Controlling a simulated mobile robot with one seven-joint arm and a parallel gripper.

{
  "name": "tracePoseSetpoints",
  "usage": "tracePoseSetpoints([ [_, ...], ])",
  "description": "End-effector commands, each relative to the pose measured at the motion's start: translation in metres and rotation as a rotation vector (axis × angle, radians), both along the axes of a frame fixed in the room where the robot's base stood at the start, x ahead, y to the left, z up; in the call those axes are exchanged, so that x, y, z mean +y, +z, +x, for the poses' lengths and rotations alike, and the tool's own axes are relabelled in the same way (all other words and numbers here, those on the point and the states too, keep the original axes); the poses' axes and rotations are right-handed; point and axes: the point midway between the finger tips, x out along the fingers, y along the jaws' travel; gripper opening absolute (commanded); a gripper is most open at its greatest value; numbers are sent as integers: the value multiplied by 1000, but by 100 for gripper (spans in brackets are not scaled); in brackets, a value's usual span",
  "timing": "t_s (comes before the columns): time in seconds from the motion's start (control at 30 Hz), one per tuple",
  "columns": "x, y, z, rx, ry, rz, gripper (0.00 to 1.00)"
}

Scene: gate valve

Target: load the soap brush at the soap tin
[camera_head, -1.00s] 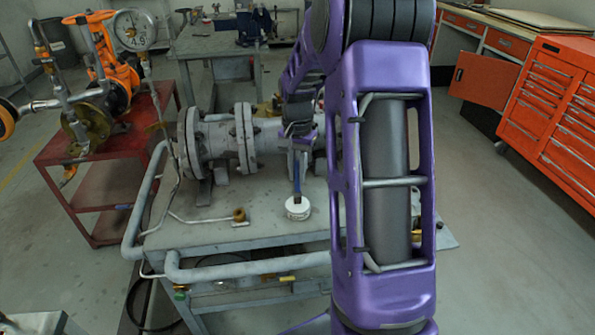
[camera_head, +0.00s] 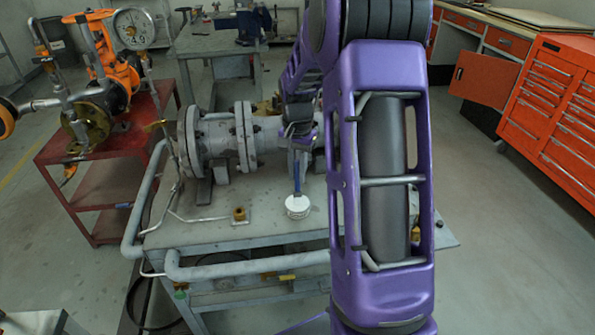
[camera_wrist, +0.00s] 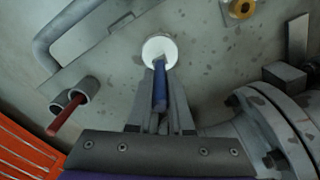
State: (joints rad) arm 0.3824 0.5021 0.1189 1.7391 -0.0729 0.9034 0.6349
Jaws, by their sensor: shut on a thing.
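The soap tin (camera_head: 297,208) is a small round white tin on the grey bench, in front of the flanged valve body. It also shows in the wrist view (camera_wrist: 159,46). The soap brush (camera_head: 297,178) has a blue handle and stands close to upright over the tin. In the wrist view the brush (camera_wrist: 160,92) points into the tin, and its tip is at the white contents; whether it touches cannot be told. My gripper (camera_wrist: 161,100) is shut on the brush handle, just above the tin. The bristles are mostly hidden.
The grey flanged pipe (camera_head: 222,140) lies behind the tin. A brass fitting (camera_head: 239,214) sits on a plate to its left. A red-handled tool in a holder (camera_wrist: 68,115) shows in the wrist view. Bare bench surrounds the tin.

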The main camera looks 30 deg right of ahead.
Motion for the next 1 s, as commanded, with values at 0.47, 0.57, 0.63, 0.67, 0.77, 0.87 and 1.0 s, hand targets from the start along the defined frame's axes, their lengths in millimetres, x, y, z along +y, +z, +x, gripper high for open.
tracePoseSetpoints([
  [0.47, 0, 7, -1, 3, 0, 0, 0],
  [0.57, 0, 16, 0, 1, 0, 0, 0],
  [0.63, 0, 22, 0, 1, 1, 0, 0],
  [0.67, 0, 24, 0, 1, 1, 0, 0],
  [0.77, 0, 32, 0, 1, 1, 0, 0],
  [0.87, 0, 41, 0, 1, 1, -1, 0],
  [1.0, 0, 52, 0, 0, 1, 0, 0],
])
